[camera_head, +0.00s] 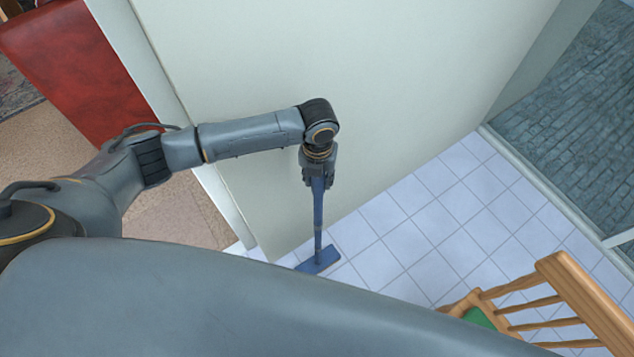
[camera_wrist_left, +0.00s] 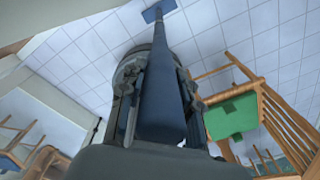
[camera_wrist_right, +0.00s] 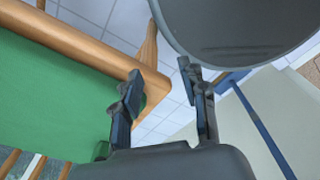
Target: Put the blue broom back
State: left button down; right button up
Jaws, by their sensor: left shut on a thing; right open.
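The blue broom (camera_head: 318,215) hangs upright below my left gripper (camera_head: 318,172) in the head view, beside the pale wall. Its flat head (camera_head: 318,261) is at the tiled floor; I cannot tell if it touches. My left gripper is shut on the upper end of the handle. In the left wrist view the broom handle (camera_wrist_left: 158,85) runs between the fingers of the left gripper (camera_wrist_left: 160,125). My right gripper (camera_wrist_right: 162,88) is open and empty, near a green-seated chair. The broom (camera_wrist_right: 262,130) also shows at the right of the right wrist view.
A wooden chair (camera_head: 575,290) with a green seat stands at the lower right. A pale wall (camera_head: 330,80) rises behind the broom. A red piece of furniture (camera_head: 80,70) stands at the left. White tiled floor (camera_head: 440,215) is clear between the wall and the chair.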

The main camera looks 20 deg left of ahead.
pick_arm(q)
jog(key=shift+s+a+f, duration=0.15)
jog(key=shift+s, duration=0.15)
jog(key=c, duration=1)
grip_release()
jog(key=shift+f, duration=0.1)
jog(key=shift+c, duration=0.2)
jog(key=shift+o, duration=0.5)
jog(key=shift+w, duration=0.2)
jog(key=shift+s, duration=0.1)
jog(key=shift+f+b, duration=0.3)
jog(key=shift+b, duration=0.25)
jog(key=r+p, duration=0.5)
jog(key=p, duration=0.1)
jog(key=r+p, duration=0.6)
jog(key=shift+s+a+r, duration=0.15)
jog(key=shift+a+r, duration=0.05)
jog(key=shift+r, duration=1.4)
